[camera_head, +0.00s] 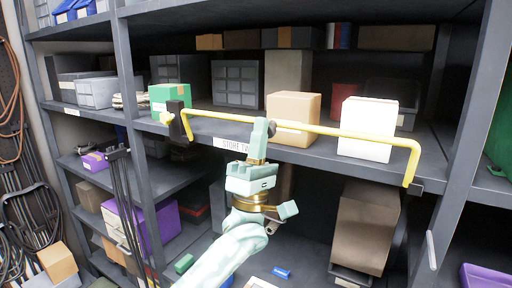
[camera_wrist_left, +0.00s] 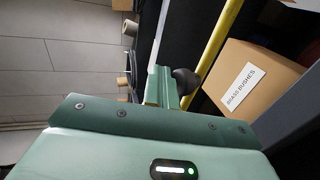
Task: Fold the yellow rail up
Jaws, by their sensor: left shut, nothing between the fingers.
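The yellow rail (camera_head: 335,132) runs across the front of the middle shelf, in front of the boxes. Its left end meets a black bracket (camera_head: 178,120) and its right end bends down near the shelf's edge. My left gripper (camera_head: 264,130) is shut and empty; its tips overlap the rail's middle in the head view, and I cannot tell whether they touch it. In the left wrist view, the rail (camera_wrist_left: 215,45) passes to the right of the fingers (camera_wrist_left: 162,88), beside a cardboard box. My right gripper is in neither view.
An orange-tan box (camera_head: 293,118), a white box (camera_head: 367,128) and a green box (camera_head: 170,97) stand on the shelf behind the rail. The labelled shelf edge (camera_head: 235,146) lies just below. A brown box (camera_head: 365,225) stands on the shelf beneath. Dark uprights (camera_head: 465,130) flank the bay.

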